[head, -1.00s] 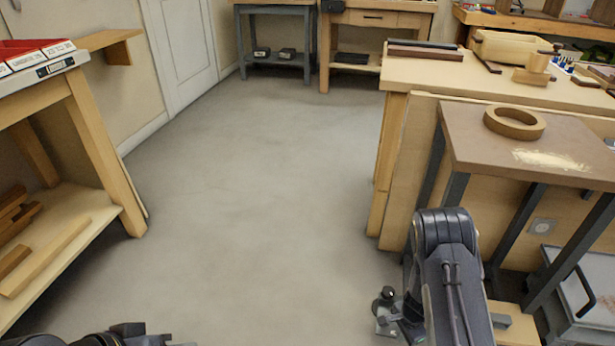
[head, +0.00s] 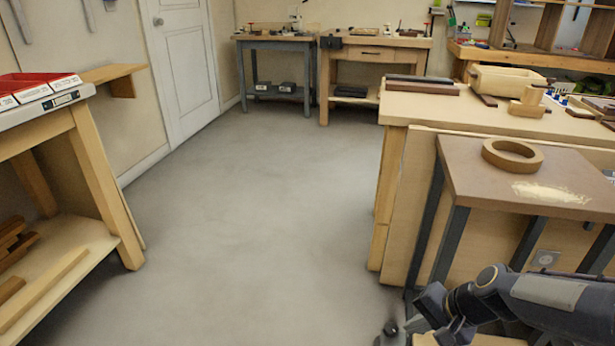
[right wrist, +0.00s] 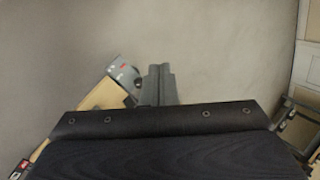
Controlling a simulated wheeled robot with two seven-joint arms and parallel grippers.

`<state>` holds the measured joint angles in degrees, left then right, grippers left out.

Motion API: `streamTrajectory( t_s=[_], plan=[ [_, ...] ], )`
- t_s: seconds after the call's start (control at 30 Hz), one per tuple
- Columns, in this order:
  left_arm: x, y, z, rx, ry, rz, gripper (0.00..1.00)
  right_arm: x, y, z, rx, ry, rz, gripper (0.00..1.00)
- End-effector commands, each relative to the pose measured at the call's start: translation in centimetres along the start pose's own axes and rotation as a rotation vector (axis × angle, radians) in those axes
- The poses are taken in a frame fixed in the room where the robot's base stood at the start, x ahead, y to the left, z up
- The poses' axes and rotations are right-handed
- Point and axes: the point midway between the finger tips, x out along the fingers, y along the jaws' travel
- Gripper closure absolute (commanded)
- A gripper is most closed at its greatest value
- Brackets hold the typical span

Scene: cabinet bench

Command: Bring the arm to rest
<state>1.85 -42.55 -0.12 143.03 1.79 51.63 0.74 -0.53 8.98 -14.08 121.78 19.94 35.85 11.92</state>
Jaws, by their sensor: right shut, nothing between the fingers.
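My left gripper is out of view.
A small brown-topped table (head: 470,170) with a tan ring (head: 512,154) stands right. Below my gripper is a low wooden piece (head: 465,340), with a metal fitting (right wrist: 125,73) in the wrist view. A wooden workbench (head: 95,170) stands left; the floor (head: 250,210) between is clear.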

Motion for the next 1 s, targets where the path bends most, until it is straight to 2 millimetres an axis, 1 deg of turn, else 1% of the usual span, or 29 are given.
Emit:
streamTrajectory(
  t_s=[0.03,0.1,0.2,0.3,0.4,0.5,0.7,0.8,0.87,1.0],
  plan=[
    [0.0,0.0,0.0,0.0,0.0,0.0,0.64,-2.4,-0.3,1.6,-0.068,0.016,-0.032,1.0],
    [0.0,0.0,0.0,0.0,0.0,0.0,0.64,-4.9,-0.2,3.8,-0.168,0.033,-0.054,1.0],
    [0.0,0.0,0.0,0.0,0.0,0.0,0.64,-7.6,0.5,6.7,-0.297,0.064,-0.065,1.0],
    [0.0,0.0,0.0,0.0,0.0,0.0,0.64,-9.2,1.3,8.8,-0.4,0.097,-0.062,1.0],
    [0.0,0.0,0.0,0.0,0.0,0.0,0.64,-10.2,2.3,10.5,-0.481,0.129,-0.049,1.0],
    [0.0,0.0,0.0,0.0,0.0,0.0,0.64,-10.9,3.2,11.9,-0.548,0.16,-0.033,1.0],
    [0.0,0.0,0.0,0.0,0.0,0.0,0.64,-11.6,5.1,14.0,-0.66,0.222,0.012,1.0],
    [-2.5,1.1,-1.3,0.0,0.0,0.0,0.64,-14.2,3.5,14.1,-0.659,0.216,0.013,1.0],
    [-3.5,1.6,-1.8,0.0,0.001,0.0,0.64,-15.2,2.9,14.2,-0.658,0.216,0.013,1.0],
    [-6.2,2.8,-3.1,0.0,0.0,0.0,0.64,-18.0,1.3,14.4,-0.657,0.215,0.012,1.0]
  ],
)
